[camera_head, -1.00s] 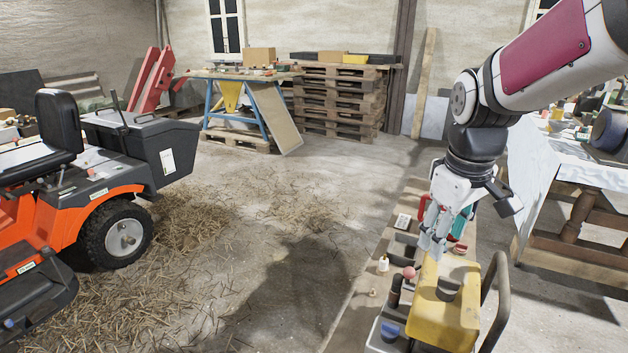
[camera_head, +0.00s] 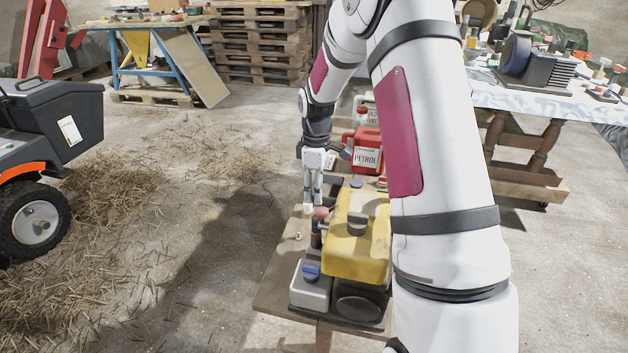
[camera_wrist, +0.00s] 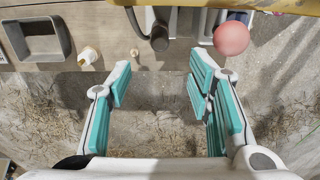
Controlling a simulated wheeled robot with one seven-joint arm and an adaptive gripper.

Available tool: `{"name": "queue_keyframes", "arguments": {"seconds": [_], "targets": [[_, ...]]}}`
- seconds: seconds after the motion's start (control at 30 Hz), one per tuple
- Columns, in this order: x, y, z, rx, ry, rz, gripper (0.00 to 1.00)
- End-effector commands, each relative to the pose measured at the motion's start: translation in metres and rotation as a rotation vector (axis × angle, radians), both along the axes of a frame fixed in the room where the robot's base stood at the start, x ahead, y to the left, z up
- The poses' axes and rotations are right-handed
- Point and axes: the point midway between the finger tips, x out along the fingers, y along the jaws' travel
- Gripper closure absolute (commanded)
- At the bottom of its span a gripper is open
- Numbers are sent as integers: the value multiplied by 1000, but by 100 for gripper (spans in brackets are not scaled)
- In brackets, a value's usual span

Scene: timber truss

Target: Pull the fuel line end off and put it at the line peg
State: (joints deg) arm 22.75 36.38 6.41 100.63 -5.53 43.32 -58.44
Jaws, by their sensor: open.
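My gripper (camera_head: 313,198) points down beside the yellow-tanked engine unit (camera_head: 357,235). In the wrist view my gripper (camera_wrist: 160,75) is open, its teal-padded fingers apart with nothing between them. A dark round-ended tube (camera_wrist: 160,38), possibly the fuel line end, lies just beyond the fingertips and apart from them. A small pale peg (camera_wrist: 135,52), possibly the line peg, stands left of it on the wooden board. It also seems to show in the head view (camera_head: 297,236). I cannot tell for sure which part is the fuel line end.
A pink ball knob (camera_wrist: 231,38) stands close to the right finger. A cream bottle (camera_wrist: 88,56) and a grey open tray (camera_wrist: 37,40) are on the left. A red petrol can (camera_head: 365,150) stands behind the engine.

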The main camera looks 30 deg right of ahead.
Motion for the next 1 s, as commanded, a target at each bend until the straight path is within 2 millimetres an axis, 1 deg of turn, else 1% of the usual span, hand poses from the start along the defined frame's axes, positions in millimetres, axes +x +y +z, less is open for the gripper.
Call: {"name": "queue_keyframes", "arguments": {"seconds": [0.03,0.1,0.4,0.5,0.7,0.83,1.0], "targets": [[-1,0,-10,1,4,0,53],[-1,0,-23,1,4,-1,53],[-1,1,-77,1,4,-1,53],[-1,1,-91,1,4,-1,53],[0,0,-109,0,1,-1,53],[0,0,-114,-1,-1,-1,53],[0,0,-114,-1,-1,-2,53]]}}
